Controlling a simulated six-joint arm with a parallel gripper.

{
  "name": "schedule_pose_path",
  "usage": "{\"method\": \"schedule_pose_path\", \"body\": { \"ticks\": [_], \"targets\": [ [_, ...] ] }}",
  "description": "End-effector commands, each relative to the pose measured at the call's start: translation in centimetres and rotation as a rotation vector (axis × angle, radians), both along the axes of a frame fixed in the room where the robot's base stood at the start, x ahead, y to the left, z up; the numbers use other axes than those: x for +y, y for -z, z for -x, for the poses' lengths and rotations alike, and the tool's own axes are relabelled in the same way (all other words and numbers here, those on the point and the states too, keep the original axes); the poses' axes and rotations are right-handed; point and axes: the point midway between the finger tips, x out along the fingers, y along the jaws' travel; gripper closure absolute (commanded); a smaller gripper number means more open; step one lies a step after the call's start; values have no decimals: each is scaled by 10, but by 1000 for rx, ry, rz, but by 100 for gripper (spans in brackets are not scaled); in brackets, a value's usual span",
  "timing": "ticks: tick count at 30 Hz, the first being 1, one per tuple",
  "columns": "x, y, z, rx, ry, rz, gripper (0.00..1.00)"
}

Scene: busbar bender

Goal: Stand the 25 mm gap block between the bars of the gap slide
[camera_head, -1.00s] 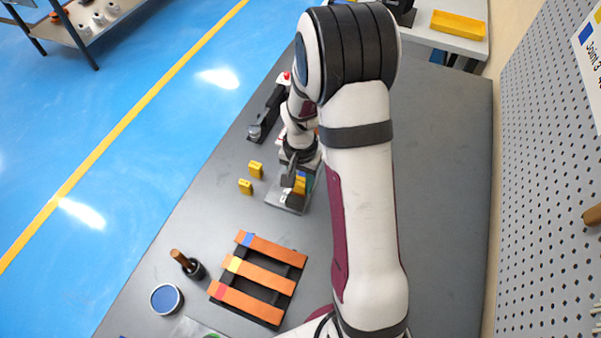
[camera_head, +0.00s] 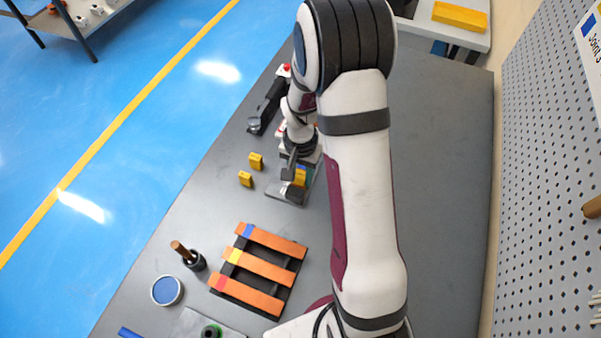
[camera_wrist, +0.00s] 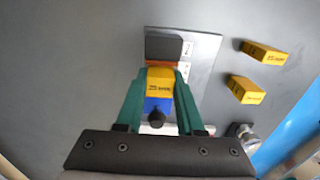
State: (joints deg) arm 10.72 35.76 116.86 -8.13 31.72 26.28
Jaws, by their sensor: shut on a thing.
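The 25 mm gap block (camera_wrist: 160,85) is yellow with dark print and sits between the green fingers of my gripper (camera_wrist: 164,74), which is shut on it. In the head view the block (camera_head: 299,178) shows as a small yellow patch at the gap slide (camera_head: 287,193). A dark bar (camera_wrist: 164,47) of the slide lies just beyond the block in the wrist view. A blue piece (camera_wrist: 157,104) shows on the block's near side. I cannot tell whether the block touches the bars or the slide's base; the fingers and wrist hide part of this.
Two other yellow blocks (camera_head: 256,160) (camera_head: 245,178) stand left of the slide. A dark tool (camera_head: 267,105) lies beyond.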

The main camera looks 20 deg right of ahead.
Motion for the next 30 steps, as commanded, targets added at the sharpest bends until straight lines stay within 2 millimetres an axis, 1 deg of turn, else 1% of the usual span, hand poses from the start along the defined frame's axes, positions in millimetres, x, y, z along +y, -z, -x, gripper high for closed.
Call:
{"method": "schedule_pose_path", "body": {
  "ticks": [9,10,14,15,16,25,28,30],
  "targets": [
    [0,4,0,0,0,0,100],
    [0,4,0,0,0,0,62],
    [0,4,0,0,0,0,38],
    [0,4,0,0,0,0,31],
    [0,4,0,0,0,0,28],
    [0,1,0,-1,0,0,28],
    [0,-12,-1,-4,0,1,28],
    [0,-29,-1,-7,0,1,28]
  ]
}}
